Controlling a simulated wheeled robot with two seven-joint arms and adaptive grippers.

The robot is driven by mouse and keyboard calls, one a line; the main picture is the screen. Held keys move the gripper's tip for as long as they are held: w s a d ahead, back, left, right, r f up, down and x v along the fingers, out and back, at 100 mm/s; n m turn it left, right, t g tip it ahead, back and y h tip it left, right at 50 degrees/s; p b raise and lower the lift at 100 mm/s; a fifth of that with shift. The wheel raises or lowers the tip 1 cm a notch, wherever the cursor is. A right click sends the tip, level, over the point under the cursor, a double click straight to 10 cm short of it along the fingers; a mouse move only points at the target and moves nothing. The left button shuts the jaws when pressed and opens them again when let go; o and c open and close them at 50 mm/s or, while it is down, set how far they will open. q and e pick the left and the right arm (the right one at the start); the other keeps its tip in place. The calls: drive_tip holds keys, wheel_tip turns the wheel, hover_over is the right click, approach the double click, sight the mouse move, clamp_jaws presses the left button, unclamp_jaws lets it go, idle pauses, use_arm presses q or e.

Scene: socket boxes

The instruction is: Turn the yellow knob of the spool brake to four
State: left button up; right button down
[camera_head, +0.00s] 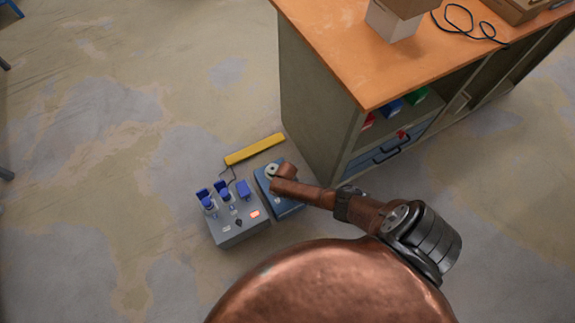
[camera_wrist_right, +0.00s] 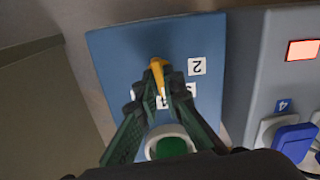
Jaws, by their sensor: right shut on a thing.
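The spool brake is a blue box (camera_head: 289,209) on the floor beside the workbench; its blue face fills the middle of the right wrist view (camera_wrist_right: 120,60). The yellow knob (camera_wrist_right: 157,66) stands between the dark green fingertips of my right gripper (camera_wrist_right: 157,82), which is shut on it. A green button in a white ring (camera_wrist_right: 172,145) sits nearer the gripper's base. My left gripper is not in view.
A grey socket box (camera_head: 237,234) with blue plugs (camera_head: 225,193) and a lit orange switch (camera_head: 255,214) stands close to the left. A yellow bar (camera_head: 255,149) lies behind them. The orange-topped workbench (camera_head: 340,50) rises at the right.

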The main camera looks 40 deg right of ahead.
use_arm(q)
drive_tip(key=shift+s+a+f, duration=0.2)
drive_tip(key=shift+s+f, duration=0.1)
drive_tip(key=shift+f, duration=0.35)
use_arm(e)
drive_tip(key=shift+m, duration=0.7)
drive_tip(key=c, duration=2.1)
unclamp_jaws()
wheel_tip(320, 180, up, 12)
drive_tip(key=shift+f, duration=0.1)
